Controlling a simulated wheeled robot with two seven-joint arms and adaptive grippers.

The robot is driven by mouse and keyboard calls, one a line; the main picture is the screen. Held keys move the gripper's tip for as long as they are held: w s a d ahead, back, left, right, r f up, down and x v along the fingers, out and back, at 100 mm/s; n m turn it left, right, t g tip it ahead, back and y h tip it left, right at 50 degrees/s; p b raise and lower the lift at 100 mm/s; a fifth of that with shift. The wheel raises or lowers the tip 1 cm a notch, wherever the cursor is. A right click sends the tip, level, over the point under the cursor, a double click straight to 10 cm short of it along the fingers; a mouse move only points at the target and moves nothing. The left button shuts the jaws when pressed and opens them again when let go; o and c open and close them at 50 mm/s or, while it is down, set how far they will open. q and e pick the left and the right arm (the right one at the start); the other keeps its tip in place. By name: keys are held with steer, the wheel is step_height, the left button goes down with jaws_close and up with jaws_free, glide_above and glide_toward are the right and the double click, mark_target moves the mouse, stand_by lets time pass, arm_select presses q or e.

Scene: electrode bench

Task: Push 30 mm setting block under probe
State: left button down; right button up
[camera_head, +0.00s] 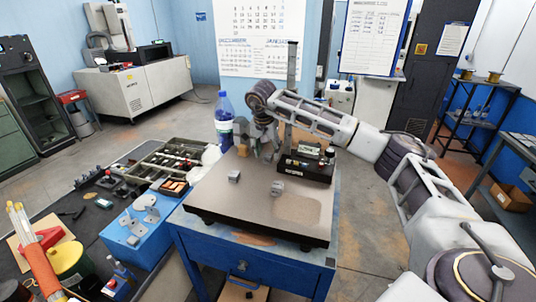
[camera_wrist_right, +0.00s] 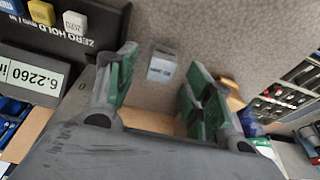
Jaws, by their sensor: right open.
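Two small grey setting blocks stand on the brown surface plate (camera_head: 215,206): one at left (camera_head: 234,176), one nearer the middle (camera_head: 277,187). The height gauge (camera_head: 305,166) stands at the plate's back right; its display (camera_wrist_right: 30,75) shows in the right wrist view. My right gripper (camera_head: 266,153) points down over the back of the plate, left of the gauge. Its fingers (camera_wrist_right: 158,88) are apart, with nothing held. Beyond them a labelled block (camera_wrist_right: 162,65) lies between their lines; its upside-down label looks like 30 mm. The probe cannot be made out. My left gripper is out of view.
A blue-capped bottle (camera_head: 224,115) stands behind the plate's back left. A tray of tools (camera_head: 160,165) and a blue box (camera_head: 140,225) are to the left. The front of the plate is clear. The gauge column (camera_head: 292,65) rises close to my right arm.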

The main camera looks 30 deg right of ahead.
steer(key=v, duration=0.9)
steer(key=shift+r, duration=0.2)
steer(key=shift+a, duration=0.2)
